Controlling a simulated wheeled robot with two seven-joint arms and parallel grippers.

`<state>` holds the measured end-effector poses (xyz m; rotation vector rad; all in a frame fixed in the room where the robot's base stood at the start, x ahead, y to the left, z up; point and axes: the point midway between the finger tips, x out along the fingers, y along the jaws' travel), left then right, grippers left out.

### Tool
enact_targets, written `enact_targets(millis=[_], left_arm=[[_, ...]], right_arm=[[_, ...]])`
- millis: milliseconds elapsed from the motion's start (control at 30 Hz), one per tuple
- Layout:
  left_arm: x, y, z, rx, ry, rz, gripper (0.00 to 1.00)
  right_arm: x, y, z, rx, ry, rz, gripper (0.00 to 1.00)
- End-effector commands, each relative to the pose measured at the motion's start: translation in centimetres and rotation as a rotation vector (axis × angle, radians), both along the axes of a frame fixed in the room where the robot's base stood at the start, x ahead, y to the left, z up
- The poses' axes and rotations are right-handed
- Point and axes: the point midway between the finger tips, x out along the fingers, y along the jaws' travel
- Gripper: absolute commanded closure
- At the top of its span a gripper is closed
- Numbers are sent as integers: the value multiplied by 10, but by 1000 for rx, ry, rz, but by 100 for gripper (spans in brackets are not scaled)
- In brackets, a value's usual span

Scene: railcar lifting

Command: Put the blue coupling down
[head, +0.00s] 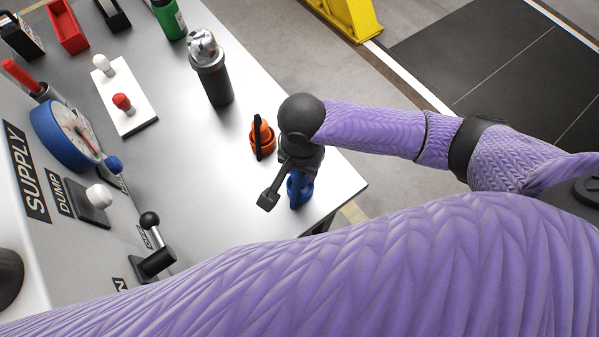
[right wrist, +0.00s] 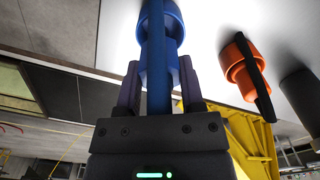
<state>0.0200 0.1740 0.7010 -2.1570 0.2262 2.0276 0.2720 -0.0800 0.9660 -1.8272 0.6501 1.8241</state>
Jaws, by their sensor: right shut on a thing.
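The blue coupling (head: 299,190) is at the near right corner of the metal bench, partly hidden under my right gripper (head: 297,172). In the right wrist view, the blue coupling (right wrist: 160,55) has its flat handle between the two fingers of my right gripper (right wrist: 159,88), which is shut on it. Its round body is close to the pale bench top; I cannot tell whether it touches. My left gripper is not in view.
An orange coupling (head: 263,138) stands on the bench (head: 215,190) just beyond the blue one. A dark cylinder with a silver top (head: 211,70) stands farther back. A gauge (head: 68,135) and levers line the left side. Bare bench lies left of my gripper.

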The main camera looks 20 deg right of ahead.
Motion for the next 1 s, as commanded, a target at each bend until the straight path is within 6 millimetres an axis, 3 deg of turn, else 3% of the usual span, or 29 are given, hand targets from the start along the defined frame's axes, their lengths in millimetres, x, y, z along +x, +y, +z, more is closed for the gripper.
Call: enact_targets(millis=[33, 100, 367, 400, 567, 867, 1000], left_arm=[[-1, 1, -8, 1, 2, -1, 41], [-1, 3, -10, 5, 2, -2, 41], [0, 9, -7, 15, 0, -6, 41], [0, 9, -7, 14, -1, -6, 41], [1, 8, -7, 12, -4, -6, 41], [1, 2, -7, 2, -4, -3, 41], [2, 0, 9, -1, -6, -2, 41]], right_arm=[[0, 0, -14, -1, 2, 0, 100], [0, 0, -22, -1, -1, 1, 100], [0, 0, -20, 1, -1, 2, 100], [0, 0, -21, 0, 0, 2, 49], [0, 0, -21, 0, 0, 2, 16], [1, 0, -18, 0, -1, 2, 16], [0, 0, 14, 2, -3, 2, 16]])
